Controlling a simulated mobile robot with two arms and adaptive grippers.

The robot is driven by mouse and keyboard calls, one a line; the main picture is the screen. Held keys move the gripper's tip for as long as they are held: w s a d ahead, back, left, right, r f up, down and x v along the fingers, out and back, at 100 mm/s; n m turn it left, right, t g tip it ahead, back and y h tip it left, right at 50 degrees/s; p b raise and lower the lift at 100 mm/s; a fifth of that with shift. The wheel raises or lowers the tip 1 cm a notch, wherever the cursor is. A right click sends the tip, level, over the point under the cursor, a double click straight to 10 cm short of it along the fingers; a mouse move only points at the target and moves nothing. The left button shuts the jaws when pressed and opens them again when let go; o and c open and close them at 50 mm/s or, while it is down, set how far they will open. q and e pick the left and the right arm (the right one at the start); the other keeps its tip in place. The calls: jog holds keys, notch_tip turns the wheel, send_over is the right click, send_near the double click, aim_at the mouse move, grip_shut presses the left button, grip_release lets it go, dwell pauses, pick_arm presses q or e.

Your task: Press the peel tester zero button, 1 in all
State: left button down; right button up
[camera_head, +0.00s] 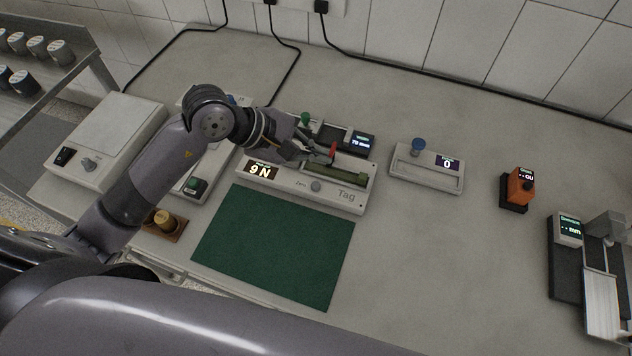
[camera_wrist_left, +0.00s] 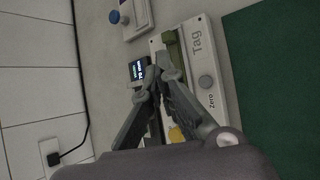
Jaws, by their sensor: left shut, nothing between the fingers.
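The peel tester (camera_head: 290,184) is a pale, long unit behind the green mat, with a lit display (camera_head: 262,171) at its left end and "Tag" printed at its right. Its zero button is a round grey knob (camera_head: 316,186) on the front edge beside the word "Zero".
The green mat (camera_head: 274,245) lies in front of the tester. A unit with a blue knob (camera_head: 426,173) stands to the right, then an orange device (camera_head: 519,187). A scale (camera_head: 118,120) sits at left.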

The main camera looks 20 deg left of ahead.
aim_at(316, 188)
pick_arm(q)
notch_tip(316, 188, down, 4)
jog(key=shift+r+b, duration=0.1)
jog(key=shift+b, duration=0.8)
notch_tip(316, 188, down, 4)
jog(key=b, duration=0.2)
jog(key=shift+b, duration=0.35)
jog(key=shift+f+b, duration=0.4)
jog(key=shift+b, duration=0.1)
pick_arm(e)
jog(key=shift+w+a+f, duration=0.1)
jog(key=shift+w+f, duration=0.2)
jog(key=shift+f, duration=0.6)
jog(key=shift+w+d+f, duration=0.1)
jog(key=shift+w+f, duration=0.2)
jog(key=shift+f, duration=0.65)
jog(key=shift+w+a+f, duration=0.1)
jog(key=shift+w+f, duration=0.2)
jog(key=shift+f, duration=0.6)
jog(key=shift+w, duration=0.15)
pick_arm(q)
jog(key=shift+f+b, duration=0.4)
jog(key=shift+b, duration=0.2)
pick_arm(e)
jog(key=shift+f, duration=0.6)
